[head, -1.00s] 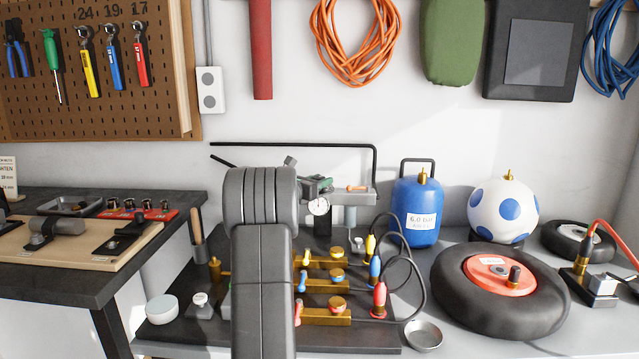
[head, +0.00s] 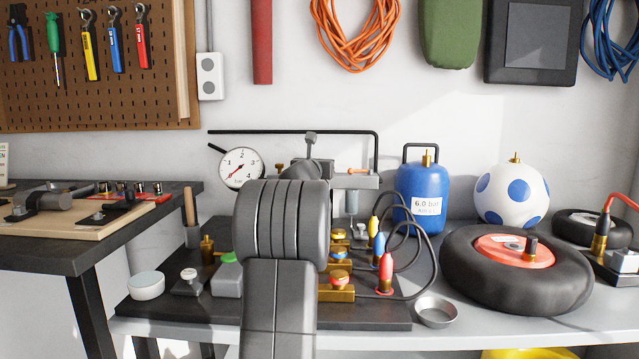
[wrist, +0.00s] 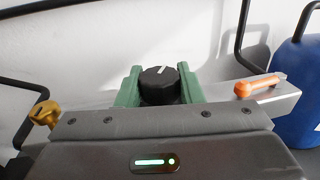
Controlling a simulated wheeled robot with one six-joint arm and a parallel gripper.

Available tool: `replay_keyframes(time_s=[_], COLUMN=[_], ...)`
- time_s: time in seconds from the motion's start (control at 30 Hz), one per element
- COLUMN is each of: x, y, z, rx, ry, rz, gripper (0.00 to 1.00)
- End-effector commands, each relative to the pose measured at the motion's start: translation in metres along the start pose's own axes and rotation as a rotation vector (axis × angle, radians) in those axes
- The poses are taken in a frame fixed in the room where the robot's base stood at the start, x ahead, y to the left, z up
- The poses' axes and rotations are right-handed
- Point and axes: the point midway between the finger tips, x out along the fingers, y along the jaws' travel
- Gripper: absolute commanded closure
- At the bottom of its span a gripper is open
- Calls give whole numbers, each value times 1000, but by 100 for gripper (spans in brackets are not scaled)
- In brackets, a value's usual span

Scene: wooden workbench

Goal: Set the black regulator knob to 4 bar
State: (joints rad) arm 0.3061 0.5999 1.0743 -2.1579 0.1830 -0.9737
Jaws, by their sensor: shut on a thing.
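The black regulator knob (wrist: 160,79) shows in the wrist view, with a white mark on its top pointing away from me and slightly right. My gripper (wrist: 160,88) has its two green fingers on either side of the knob, shut on it. In the head view my own arm hides the knob and fingers. A round white pressure gauge (head: 240,168) stands left of my arm; its needle seems to point to the lower left, but the numbers are too small to read.
An orange lever (wrist: 256,84) is right of the knob, a brass fitting (wrist: 45,113) left. A blue tank (head: 424,196) labelled 6.0 bar stands right of my arm. Brass valves and coloured hose plugs (head: 386,268) are in front. A black pipe (head: 290,132) runs behind.

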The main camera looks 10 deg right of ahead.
Motion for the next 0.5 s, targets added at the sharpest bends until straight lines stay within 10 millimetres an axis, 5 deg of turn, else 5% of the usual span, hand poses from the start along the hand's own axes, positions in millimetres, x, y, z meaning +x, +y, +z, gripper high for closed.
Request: replay_keyframes(time_s=[0.5], x=[0], y=[-1], z=[-4], rx=[0], ry=[0], rz=[270], gripper=[89])
